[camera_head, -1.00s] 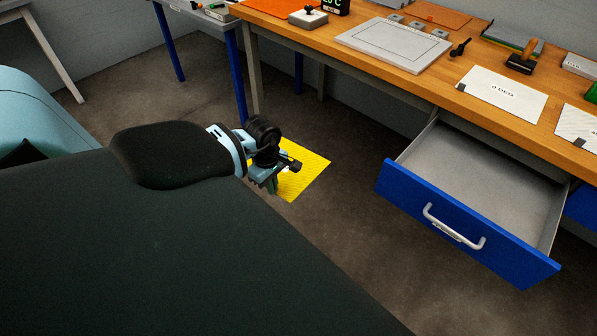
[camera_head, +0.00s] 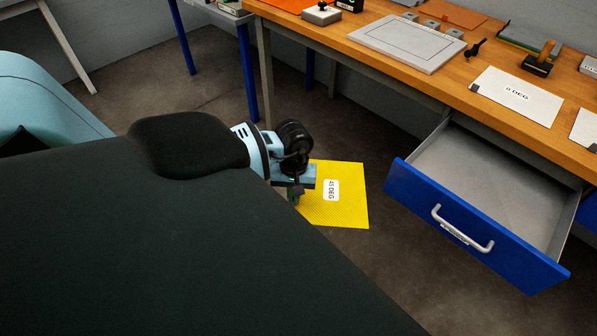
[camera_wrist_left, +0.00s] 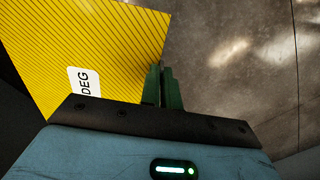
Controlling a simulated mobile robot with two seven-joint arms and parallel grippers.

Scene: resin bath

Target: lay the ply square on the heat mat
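The ply square is a yellow, finely lined sheet (camera_head: 345,205) with a white "45 DEG" label. It hangs in the air over the floor, left of the open drawer. My left gripper (camera_head: 296,194) is at the sheet's left edge. In the left wrist view its green fingers (camera_wrist_left: 163,75) are close together at the edge of the yellow sheet (camera_wrist_left: 120,45), shut on it. The grey flat panel with an outlined rectangle (camera_head: 408,46), which looks like the heat mat, lies bare on the wooden bench, well above and right of the gripper. My right gripper is not in view.
A blue-fronted drawer (camera_head: 475,225) stands open and empty below the bench (camera_head: 440,85). A white "0 DEG" sheet (camera_head: 515,95), a black-and-wood tool (camera_head: 538,60) and a small dark tool (camera_head: 476,48) lie right of the panel.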

